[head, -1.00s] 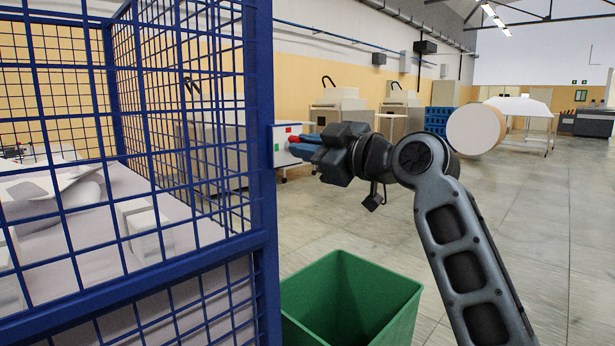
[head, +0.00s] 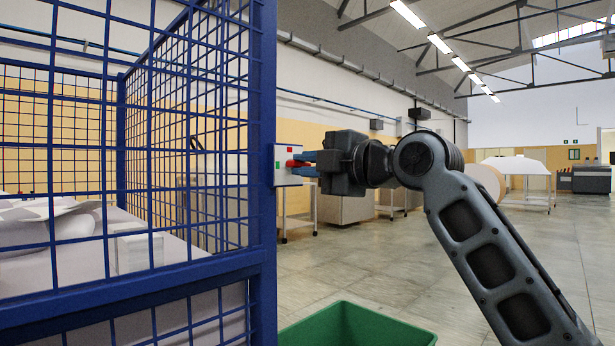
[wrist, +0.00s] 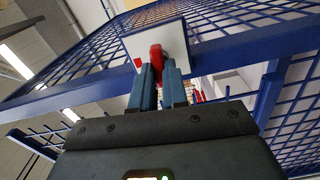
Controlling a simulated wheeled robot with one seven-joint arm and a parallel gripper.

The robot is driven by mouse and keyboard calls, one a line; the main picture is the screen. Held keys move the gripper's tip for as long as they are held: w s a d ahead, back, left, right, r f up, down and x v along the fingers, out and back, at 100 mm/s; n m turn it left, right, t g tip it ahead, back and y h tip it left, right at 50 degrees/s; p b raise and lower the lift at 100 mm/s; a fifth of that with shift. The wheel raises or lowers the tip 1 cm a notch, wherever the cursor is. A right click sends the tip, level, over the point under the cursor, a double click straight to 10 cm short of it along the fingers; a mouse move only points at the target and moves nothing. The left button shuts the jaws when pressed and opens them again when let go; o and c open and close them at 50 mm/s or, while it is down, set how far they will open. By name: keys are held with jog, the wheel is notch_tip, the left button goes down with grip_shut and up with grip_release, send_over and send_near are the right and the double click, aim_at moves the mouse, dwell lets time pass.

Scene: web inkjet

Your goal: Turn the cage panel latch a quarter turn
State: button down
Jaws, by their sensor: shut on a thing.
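The latch is a red handle (head: 297,163) on a white plate (head: 288,178), fixed to the corner post of the blue cage. The plate carries a small green mark and a small red mark. In the wrist view, the red handle (wrist: 156,57) stands out from the white plate (wrist: 180,43), between the two blue fingers of my gripper (wrist: 158,76). In the head view, my gripper (head: 304,164) reaches in from the right with its fingers at the handle. It is shut on the handle. The fingers hide part of the handle, so its exact angle is hard to tell.
The blue mesh cage (head: 262,120) fills the left side and holds pale stacked material. A green bin (head: 360,325) stands on the floor below my arm. Machines and tables (head: 520,168) stand farther back. The floor (head: 385,250) right of the cage is open.

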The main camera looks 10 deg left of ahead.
jog(key=shift+f+n, duration=0.15)
jog(key=shift+n, duration=0.45)
jog(key=shift+a+b, duration=0.1)
jog(key=shift+b, duration=0.2)
jog(key=c, duration=1.1)
grip_release()
jog(key=shift+c, duration=0.2)
jog(key=v, duration=0.8)
jog(key=shift+p, duration=0.35)
